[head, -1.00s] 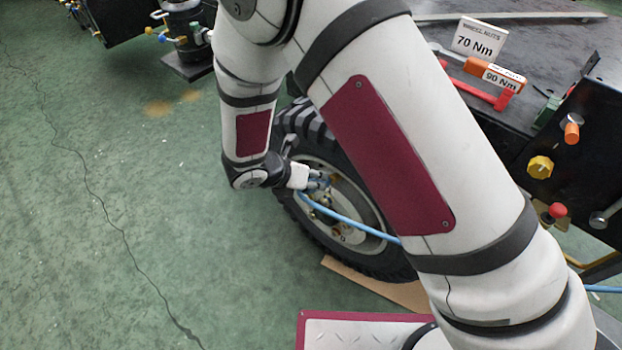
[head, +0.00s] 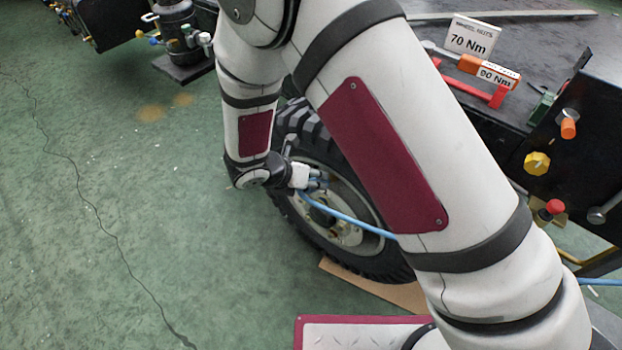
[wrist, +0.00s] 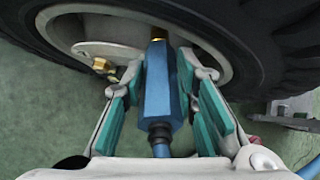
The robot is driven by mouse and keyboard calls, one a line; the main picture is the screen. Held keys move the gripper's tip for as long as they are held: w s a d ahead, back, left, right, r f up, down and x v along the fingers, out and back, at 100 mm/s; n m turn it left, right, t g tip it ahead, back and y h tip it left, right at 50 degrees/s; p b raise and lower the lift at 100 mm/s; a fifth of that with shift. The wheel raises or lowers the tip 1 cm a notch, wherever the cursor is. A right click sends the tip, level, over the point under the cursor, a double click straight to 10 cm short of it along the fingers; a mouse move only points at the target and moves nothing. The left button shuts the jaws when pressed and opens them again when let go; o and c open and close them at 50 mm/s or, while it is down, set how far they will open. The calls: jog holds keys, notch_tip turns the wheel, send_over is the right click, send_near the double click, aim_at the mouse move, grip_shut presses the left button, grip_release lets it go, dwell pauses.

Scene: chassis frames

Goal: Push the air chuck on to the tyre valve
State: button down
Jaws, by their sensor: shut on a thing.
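My gripper (head: 318,182) is at the outer face of the wheel in the head view. In the wrist view my gripper (wrist: 160,78) has its teal-padded fingers shut on the blue air chuck (wrist: 157,98), one on each side. The chuck points up the picture toward the wheel rim (wrist: 105,50). The tyre (head: 345,145) stands upright. The valve is not clearly seen in the head view.
A blue hose (head: 350,222) runs from the chuck behind my arm. A brass fitting (wrist: 103,65) is on the rim, left of the fingers. A cardboard sheet (head: 378,289) lies under the tyre. A dark bench (head: 560,50) with torque signs is at right.

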jog(key=shift+w+d+f, duration=0.1)
jog(key=shift+w+f, duration=0.05)
jog(key=c, duration=1.2)
grip_release()
jog(key=v, duration=1.2)
